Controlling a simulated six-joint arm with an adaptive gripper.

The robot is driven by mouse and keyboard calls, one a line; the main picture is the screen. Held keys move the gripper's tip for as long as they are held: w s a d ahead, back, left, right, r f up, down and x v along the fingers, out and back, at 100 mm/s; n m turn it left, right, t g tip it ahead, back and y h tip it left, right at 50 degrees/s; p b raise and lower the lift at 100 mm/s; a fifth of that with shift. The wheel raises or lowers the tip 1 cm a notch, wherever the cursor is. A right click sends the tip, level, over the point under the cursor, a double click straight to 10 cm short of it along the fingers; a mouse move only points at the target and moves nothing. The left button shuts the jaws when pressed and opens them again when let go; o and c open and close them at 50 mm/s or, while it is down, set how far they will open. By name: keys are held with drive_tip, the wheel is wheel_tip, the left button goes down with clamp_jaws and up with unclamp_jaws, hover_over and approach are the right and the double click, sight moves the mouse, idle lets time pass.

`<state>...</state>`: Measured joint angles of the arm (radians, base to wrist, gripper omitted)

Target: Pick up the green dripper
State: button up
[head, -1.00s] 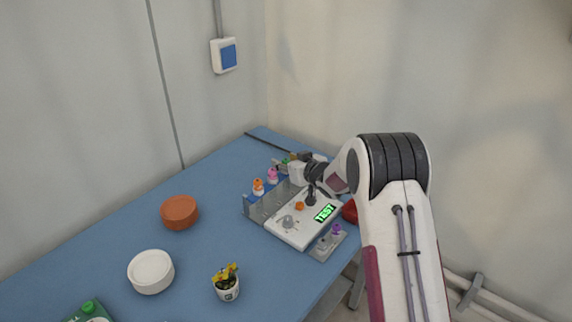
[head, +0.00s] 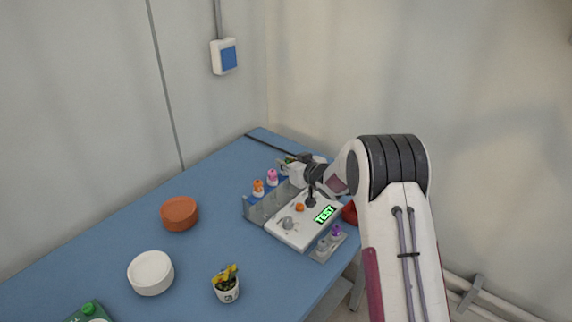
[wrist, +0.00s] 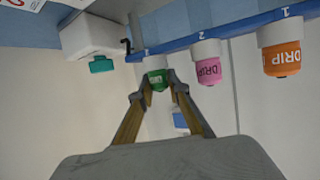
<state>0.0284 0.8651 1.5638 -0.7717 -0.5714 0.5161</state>
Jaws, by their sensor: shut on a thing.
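The green dripper (wrist: 157,77) is between my gripper's fingertips in the wrist view, and my gripper (wrist: 157,84) is shut on it. Its white part sits against the blue rack (wrist: 225,28), in line with the pink dripper (wrist: 208,72) and the orange dripper (wrist: 281,60). I cannot tell whether it is free of the rack. In the head view my gripper (head: 290,163) is at the far end of the rack and mostly hides the green dripper. The pink dripper (head: 272,177) and orange dripper (head: 258,187) stand clear beside it.
A white device (head: 291,233) with a lit TEST display stands in front of the rack. A small grey holder with a purple-topped item (head: 336,230) is at its right. A terracotta dish (head: 179,213), white dish (head: 150,272) and potted plant (head: 226,284) stand on the blue table (head: 110,240).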

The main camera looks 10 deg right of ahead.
sight(286, 161)
drive_tip(key=shift+r, duration=0.1)
drive_tip(key=shift+r, duration=4.9)
